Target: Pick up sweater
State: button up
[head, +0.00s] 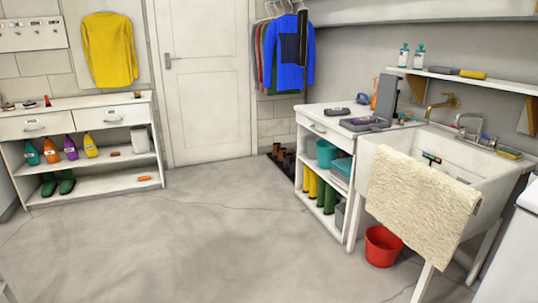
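A yellow sweater (110,50) hangs flat against the wall at the upper left, above the white shelf unit and left of the door. A hanger hook shows at its neck. Another garment, blue with a dark front panel (289,62), hangs on a rack right of the door, in front of several other garments. I cannot tell whether it is a sweater. My gripper is not in view.
The white shelf unit (79,103) holds bottles and green boots. A counter (330,118) and a sink draped with a cream towel (420,195) stand at the right, with a red bucket (382,246) below. The middle floor (200,235) is clear.

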aim_at(372, 119)
jog(key=i+u, duration=0.2)
jog(key=i, duration=1.25)
jog(key=i+z, duration=0.35)
jog(key=i+j+z, duration=0.1)
jog(key=i+z, duration=0.25)
jog(key=i+j+z, duration=0.2)
jog(key=i+z, duration=0.15)
jog(key=i+l+z, duration=0.1)
jog(key=i+z, duration=0.8)
jog(key=k, duration=0.05)
